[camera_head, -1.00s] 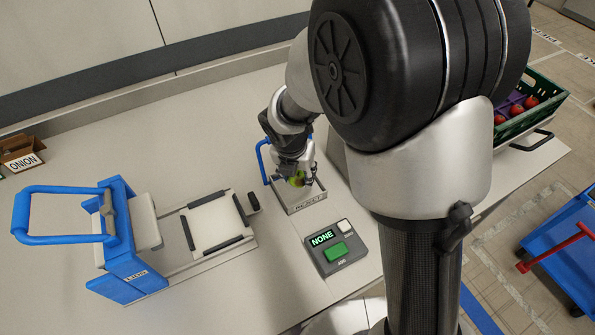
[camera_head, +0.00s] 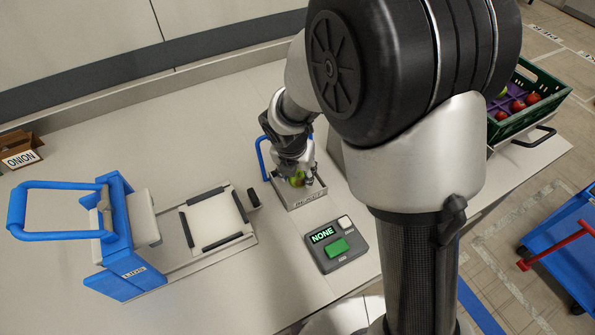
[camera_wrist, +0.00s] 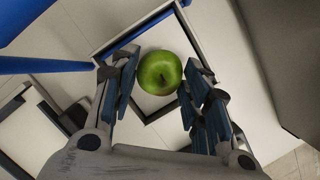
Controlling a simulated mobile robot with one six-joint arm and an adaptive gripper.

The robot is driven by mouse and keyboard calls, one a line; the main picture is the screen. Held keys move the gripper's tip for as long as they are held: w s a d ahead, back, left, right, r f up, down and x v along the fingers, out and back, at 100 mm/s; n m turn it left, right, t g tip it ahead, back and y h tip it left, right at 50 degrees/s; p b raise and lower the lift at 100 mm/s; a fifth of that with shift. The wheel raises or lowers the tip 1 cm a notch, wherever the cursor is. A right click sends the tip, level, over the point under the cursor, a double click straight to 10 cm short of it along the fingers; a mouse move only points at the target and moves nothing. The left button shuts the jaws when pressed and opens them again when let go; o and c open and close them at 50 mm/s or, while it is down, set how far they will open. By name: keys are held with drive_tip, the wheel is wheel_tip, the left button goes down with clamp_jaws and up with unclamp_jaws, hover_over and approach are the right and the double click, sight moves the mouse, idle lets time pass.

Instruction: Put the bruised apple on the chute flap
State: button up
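A green apple (camera_wrist: 160,72) sits between the two fingers of my gripper (camera_wrist: 160,80) in the wrist view. No bruise shows on the side facing the wrist camera. In the head view my gripper (camera_head: 297,177) holds the apple (camera_head: 296,181) low at the small grey reject chute (camera_head: 306,201), inside its rim. The fingers partly hide the apple there. The square chute frame also shows around it in the wrist view (camera_wrist: 108,45). I cannot tell whether the apple touches the flap.
A blue handle (camera_head: 262,157) rises at the chute's left side. A button box (camera_head: 337,245) reading NONE stands in front. A green crate (camera_head: 545,107) with several fruits is at right.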

drive_tip(key=o, duration=0.5)
drive_tip(key=shift+c, duration=0.2)
drive_tip(key=shift+r, duration=0.1)
wheel_tip(320, 180, up, 7)
drive_tip(key=p, duration=0.8)
idle(0.7)
